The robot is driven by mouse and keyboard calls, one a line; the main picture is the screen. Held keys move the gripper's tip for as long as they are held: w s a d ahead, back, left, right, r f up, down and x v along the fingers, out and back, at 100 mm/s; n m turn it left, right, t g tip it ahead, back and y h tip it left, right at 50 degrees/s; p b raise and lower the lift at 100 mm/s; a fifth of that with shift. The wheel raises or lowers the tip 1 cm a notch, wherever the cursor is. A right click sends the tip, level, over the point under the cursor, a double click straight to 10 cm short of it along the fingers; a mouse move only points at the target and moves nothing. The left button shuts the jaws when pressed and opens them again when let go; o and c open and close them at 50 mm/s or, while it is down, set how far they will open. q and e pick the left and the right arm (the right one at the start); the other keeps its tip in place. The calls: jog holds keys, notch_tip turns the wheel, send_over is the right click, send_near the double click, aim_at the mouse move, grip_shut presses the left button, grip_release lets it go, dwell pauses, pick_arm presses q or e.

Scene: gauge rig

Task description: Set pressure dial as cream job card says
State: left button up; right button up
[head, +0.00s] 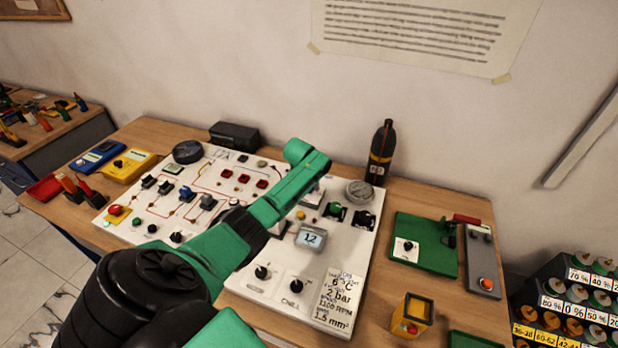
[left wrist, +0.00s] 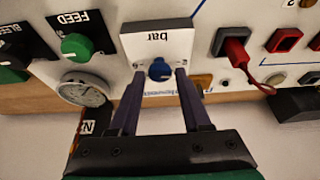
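The cream job card (head: 338,299) lies on the front right of the white panel (head: 245,284). Its lines include 2 bar and 1100 RPM. The pressure dial is a blue knob (left wrist: 159,70) on a white plate (left wrist: 158,42) marked bar, seen upside down in the left wrist view. My left gripper (left wrist: 159,78) is open, with one dark finger on each side of the knob and small gaps showing. I cannot read the knob's pointer. In the head view my green left arm hides the gripper and dial. My right gripper is not in view.
A round gauge (head: 360,192) and a black bottle (head: 380,153) stand near the panel's back right. A display (head: 311,237) reads 12. Red switches (left wrist: 284,40) and a green FEED knob (left wrist: 76,46) flank the bar plate. A green board (head: 424,260) lies right.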

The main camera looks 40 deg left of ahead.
pick_arm(q)
jog(key=shift+o, duration=0.6)
jog(key=b+v, duration=0.1)
jog(key=v, duration=1.3)
jog(key=shift+r+b, duration=0.3)
